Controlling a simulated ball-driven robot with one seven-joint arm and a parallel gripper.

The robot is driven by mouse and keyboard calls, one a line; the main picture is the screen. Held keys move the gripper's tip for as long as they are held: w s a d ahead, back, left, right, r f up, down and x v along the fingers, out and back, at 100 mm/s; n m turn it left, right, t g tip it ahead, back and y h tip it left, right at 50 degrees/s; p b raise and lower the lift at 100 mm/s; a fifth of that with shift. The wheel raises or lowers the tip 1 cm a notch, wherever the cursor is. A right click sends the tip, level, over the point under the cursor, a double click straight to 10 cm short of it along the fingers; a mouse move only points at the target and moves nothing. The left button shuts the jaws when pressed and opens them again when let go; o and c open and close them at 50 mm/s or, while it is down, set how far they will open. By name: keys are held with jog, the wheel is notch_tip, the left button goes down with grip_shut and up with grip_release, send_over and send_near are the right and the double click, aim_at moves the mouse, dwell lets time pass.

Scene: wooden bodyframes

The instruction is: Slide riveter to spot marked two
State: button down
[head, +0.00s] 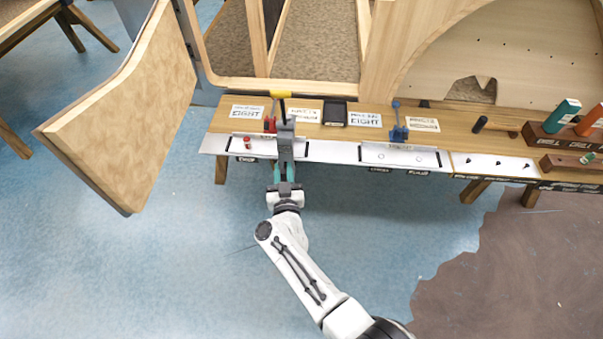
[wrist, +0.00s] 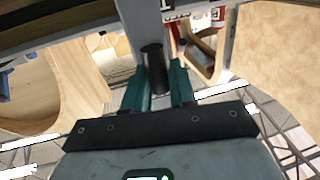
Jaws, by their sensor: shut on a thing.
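My gripper (head: 284,172) reaches the left part of a low wooden bench in the head view. Its teal fingers, also in the wrist view (wrist: 158,90), are closed around a dark cylindrical grip. This belongs to a grey tool, which I take to be the riveter (head: 286,138); its dark grip shows in the wrist view (wrist: 153,62). The tool crosses the bench's silver front strip (head: 325,152). The fingers and arm hide part of it. Small dark labels (head: 377,169) line the bench's front edge, too small to read surely; I cannot tell which marks two.
A red tool with a yellow handle (head: 280,95) stands just behind the grey tool. A small red part (head: 247,142) lies left of it. A blue clamp-like tool (head: 399,124) stands farther right. Cards lie on the bench. A wooden panel (head: 125,110) is at left; the floor in front is clear.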

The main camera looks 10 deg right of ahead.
jog(key=shift+w+a, duration=0.2)
jog(key=shift+a, duration=0.3)
jog(key=c, duration=1)
grip_release()
jog(key=s+p, duration=0.1)
jog(key=s, duration=0.2)
jog(key=s+p, duration=0.1)
jog(key=s, duration=0.3)
jog(key=s+a+p, duration=0.1)
jog(key=s, duration=0.2)
jog(key=shift+s+a+p, duration=0.1)
jog(key=shift+s+p, duration=0.3)
